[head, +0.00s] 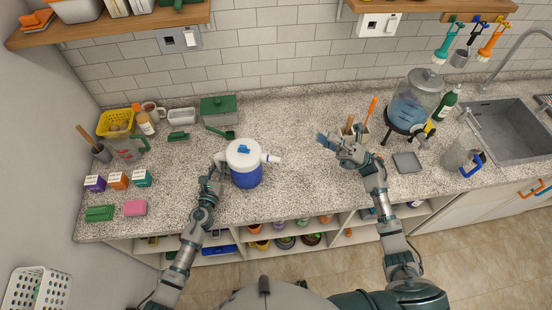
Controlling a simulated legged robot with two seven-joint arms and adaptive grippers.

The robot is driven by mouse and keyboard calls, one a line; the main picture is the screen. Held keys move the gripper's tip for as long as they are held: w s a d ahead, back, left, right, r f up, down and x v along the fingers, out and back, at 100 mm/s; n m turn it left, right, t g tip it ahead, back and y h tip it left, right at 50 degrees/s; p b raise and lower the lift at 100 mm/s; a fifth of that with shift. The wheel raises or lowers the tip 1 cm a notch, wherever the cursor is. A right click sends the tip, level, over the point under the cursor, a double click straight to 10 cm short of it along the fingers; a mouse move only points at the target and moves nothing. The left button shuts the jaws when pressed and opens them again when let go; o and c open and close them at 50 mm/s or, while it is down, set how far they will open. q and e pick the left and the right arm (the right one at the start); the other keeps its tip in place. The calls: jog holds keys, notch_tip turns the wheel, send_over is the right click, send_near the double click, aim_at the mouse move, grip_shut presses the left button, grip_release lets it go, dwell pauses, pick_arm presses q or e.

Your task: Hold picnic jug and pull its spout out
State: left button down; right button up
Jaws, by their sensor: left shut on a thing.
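The picnic jug (246,178) stands upright on the speckled counter, with a blue body, a white lid and a blue cap on top. Its white spout (272,158) points to the right. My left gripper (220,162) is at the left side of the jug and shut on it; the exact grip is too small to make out. My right gripper (332,144) is over the counter to the right of the spout, apart from the jug. I cannot tell whether its fingers are open or shut.
A utensil holder (350,132) is close behind my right gripper. A water dispenser (409,104) on a dark stand and a grey square (407,162) are further right, before the sink (512,128). A green-lidded box (218,109) stands behind the jug. The counter between spout and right gripper is clear.

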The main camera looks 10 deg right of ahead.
jog(key=w+a+f+n+g+h, duration=0.2)
jog(key=w+f+n+h, duration=0.15)
jog(key=f+h, duration=0.25)
jog(key=w+a+f+n+g+h, duration=0.25)
jog(key=f+n+h, duration=0.2)
jog(key=h, duration=0.25)
jog(key=shift+m+t, duration=0.45)
jog(key=shift+m, duration=0.05)
jog(key=shift+x, duration=4.7)
jog(key=shift+s, duration=0.2)
grip_shut()
